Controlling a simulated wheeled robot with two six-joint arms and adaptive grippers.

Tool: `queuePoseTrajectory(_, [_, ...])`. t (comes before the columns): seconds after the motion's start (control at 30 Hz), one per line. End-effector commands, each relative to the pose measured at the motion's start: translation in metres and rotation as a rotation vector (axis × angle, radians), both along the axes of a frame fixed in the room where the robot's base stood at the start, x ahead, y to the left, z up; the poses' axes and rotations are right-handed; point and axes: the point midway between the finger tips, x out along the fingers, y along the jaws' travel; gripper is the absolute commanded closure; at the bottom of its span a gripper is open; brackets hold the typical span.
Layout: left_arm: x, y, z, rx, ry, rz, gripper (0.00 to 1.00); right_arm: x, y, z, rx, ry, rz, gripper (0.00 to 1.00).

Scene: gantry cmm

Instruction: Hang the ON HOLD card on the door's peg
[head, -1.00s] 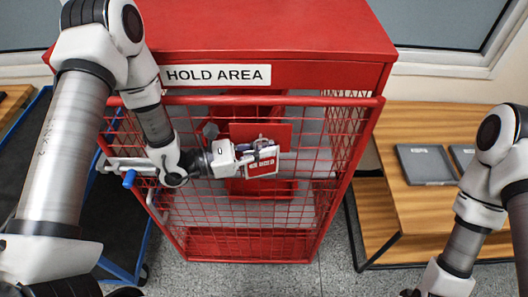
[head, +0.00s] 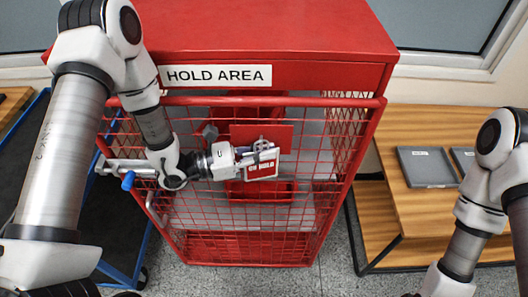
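The ON HOLD card (head: 262,168) is a small white-edged card with a red face, in front of the cage door in the head view. My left gripper (head: 264,152) is shut on its upper part, and the card's face is turned toward me. The red mesh door (head: 220,225) is shut behind it, with a red plate (head: 282,132) partly covered by the gripper and card. I cannot make out the peg; the gripper or card may hide it. I cannot tell whether the card touches the door. My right gripper is out of view below the frame.
The red cabinet has a HOLD AREA sign (head: 217,76) and a top rail (head: 320,102).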

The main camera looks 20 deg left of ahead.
Motion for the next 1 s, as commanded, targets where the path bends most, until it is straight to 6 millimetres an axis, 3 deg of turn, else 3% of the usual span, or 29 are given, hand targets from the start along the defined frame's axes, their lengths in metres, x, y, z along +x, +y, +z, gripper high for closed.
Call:
queuePoseTrajectory(0.17, [-0.0003, 0.0000, -0.0043, 0.008, 0.007, 0.001, 1.00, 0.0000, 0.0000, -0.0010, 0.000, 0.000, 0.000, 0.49])
queuePoseTrajectory(0.27, [-0.0003, 0.0000, -0.0043, 0.008, 0.007, 0.001, 0.67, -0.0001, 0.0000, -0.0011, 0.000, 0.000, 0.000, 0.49])
queuePoseTrajectory(0.3, [-0.0002, 0.0000, -0.0040, 0.007, 0.006, 0.001, 0.65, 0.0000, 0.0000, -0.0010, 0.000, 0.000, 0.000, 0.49])
queuePoseTrajectory(0.83, [0.0023, 0.0010, 0.0003, 0.002, -0.005, 0.005, 0.65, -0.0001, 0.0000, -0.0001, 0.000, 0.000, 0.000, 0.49])
queuePoseTrajectory(0.87, [0.0024, 0.0011, 0.0004, 0.002, -0.005, 0.006, 0.73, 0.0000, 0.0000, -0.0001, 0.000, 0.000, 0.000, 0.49])
queuePoseTrajectory(0.9, [0.0024, 0.0011, 0.0006, 0.002, -0.005, 0.006, 0.59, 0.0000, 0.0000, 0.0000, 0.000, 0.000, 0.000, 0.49])
queuePoseTrajectory(1.0, [0.0027, 0.0012, 0.0009, 0.001, -0.006, 0.006, 0.58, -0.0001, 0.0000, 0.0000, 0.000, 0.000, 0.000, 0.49])
